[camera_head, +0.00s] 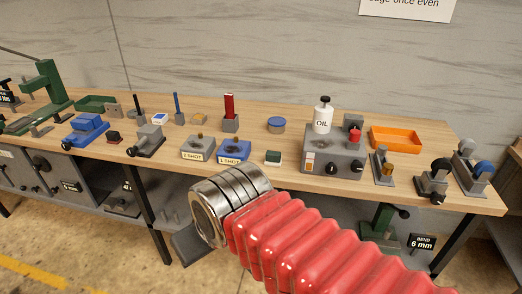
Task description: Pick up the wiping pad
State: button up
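A small dark green block with a pale layer (273,157) lies near the front edge of the workbench, right of the blue 1 SHOT box; it looks like the wiping pad, but it is too small to be sure. My arm with its red bellows comes in from the lower right and ends in a metal collar in front of the bench. A dark grey part of my gripper (190,246) shows below the collar, lower than the bench top and apart from the pad. My fingertips are not clearly visible, and I see nothing held.
The wooden workbench (340,188) carries a grey 1 SHOT box (197,153), a blue 1 SHOT box (235,155), a grey control box (330,162) with an OIL bottle (322,118), an orange tray (397,139) and several small tools. Bare wood surrounds the green block.

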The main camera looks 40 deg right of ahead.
aim_at(273, 158)
jog(key=z, duration=0.25)
jog(key=i, duration=0.9)
jog(key=z, duration=0.35)
